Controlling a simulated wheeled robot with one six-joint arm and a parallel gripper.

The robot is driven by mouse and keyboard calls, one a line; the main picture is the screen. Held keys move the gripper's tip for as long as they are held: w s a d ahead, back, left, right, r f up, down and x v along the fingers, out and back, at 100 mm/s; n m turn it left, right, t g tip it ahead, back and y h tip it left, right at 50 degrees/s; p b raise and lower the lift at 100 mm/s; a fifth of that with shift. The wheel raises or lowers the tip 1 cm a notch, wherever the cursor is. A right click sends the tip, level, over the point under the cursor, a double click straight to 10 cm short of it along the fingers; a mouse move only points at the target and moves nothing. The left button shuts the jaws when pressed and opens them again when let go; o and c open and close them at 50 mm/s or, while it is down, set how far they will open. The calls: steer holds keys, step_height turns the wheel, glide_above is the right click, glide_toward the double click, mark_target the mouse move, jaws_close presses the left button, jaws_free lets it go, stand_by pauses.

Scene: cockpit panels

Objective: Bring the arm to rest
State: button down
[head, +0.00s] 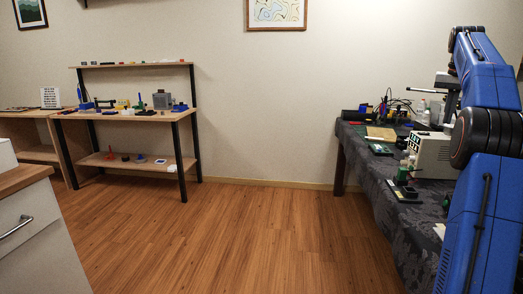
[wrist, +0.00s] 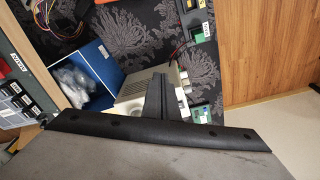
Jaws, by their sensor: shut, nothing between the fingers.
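My blue arm (head: 485,75) stands folded upright at the right edge of the head view, beside and partly in front of the cloth-covered table. I cannot make out its gripper there. In the wrist view my gripper (wrist: 160,82) shows as dark fingers pressed together, pointing up the picture, with nothing between them. It is above the table, over a pale boxy instrument (wrist: 135,88). The fingers look apart from it, but the exact height cannot be told.
The dark patterned table (head: 390,183) holds a white instrument (head: 432,155), a green-based stand and cables. A blue bin (wrist: 97,62) holds clear bags. A wooden shelf bench (head: 125,115) stands at the back left, a drawer cabinet (head: 30,225) at the near left. The wooden floor (head: 245,235) between is clear.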

steer(key=s+a+f+n+t, duration=0.1)
steer(key=s+a, duration=0.4)
steer(key=a, duration=0.5)
steer(key=s+a+f+n, duration=0.15)
steer(key=s+a, duration=0.25)
steer(key=a, duration=0.5)
steer(key=s+a+f+n+t, duration=0.15)
steer(key=s+a, duration=0.35)
steer(key=a, duration=0.5)
steer(key=s+a+f+n, duration=0.1)
steer(key=s+a+f, duration=0.4)
steer(key=s+f, duration=0.3)
steer(key=s+a+f+n, duration=0.2)
steer(key=s+a+f, duration=0.4)
steer(key=s+f, duration=0.3)
steer(key=s+a+f+n+y, duration=0.1)
steer(key=s+a+f, duration=0.4)
steer(key=s+f, duration=0.3)
steer(key=shift+s+a+f+t, duration=0.15)
steer(key=shift+s+f+t, duration=0.25)
steer(key=shift+s, duration=0.5)
